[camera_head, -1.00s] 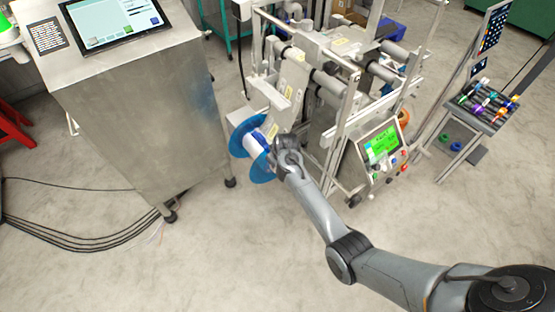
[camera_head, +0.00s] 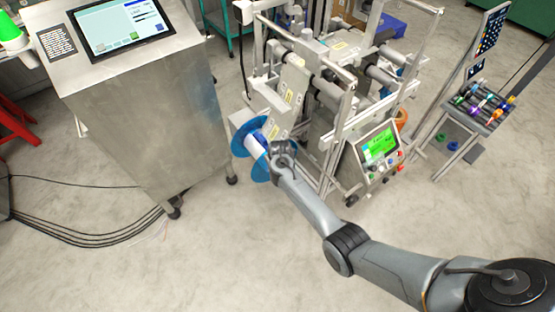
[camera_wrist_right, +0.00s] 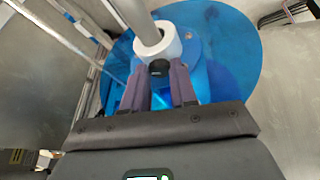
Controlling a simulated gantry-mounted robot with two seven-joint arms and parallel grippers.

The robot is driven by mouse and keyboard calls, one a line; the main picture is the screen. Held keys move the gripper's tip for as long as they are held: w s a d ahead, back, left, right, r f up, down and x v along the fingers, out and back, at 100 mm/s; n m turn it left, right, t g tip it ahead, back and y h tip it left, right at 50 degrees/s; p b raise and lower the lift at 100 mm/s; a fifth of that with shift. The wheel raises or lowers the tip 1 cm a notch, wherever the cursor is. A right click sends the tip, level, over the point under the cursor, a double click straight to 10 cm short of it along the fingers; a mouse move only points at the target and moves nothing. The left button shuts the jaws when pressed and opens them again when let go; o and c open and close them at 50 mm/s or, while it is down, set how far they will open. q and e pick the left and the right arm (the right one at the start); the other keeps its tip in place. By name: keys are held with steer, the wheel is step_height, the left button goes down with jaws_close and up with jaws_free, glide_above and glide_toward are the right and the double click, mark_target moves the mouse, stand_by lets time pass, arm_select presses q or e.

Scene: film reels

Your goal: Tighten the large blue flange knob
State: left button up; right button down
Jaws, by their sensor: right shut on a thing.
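The blue flanges (camera_head: 248,128) sit on the near-left side of the machine, with a white roll (camera_head: 254,146) between them. My right gripper (camera_head: 283,153) is at the nearer flange. In the right wrist view, the large blue disc (camera_wrist_right: 232,45) fills the upper middle. A grey shaft with a white collar (camera_wrist_right: 168,48) crosses in front of it. My right gripper's two purple-grey fingers (camera_wrist_right: 160,76) are shut on the blue flange knob (camera_wrist_right: 160,98), just below the collar. The fingers and collar hide much of the knob. My left gripper is not in view.
A steel cabinet with a screen (camera_head: 122,28) stands left of the flanges. The machine's frame and rollers (camera_head: 330,85) are close on the right. A small green-screen panel (camera_head: 378,145) is right of my arm. A parts rack (camera_head: 485,105) stands far right. Cables lie on the floor.

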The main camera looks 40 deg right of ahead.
steer(key=c, duration=0.9)
jaws_free()
steer(key=shift+c, duration=0.2)
steer(key=shift+o, duration=0.3)
steer(key=shift+r, duration=0.1)
steer(key=shift+r, duration=0.2)
steer(key=p+v, duration=0.6)
steer(key=v, duration=0.4)
steer(key=shift+s+a, duration=0.1)
steer(key=shift+s, duration=0.05)
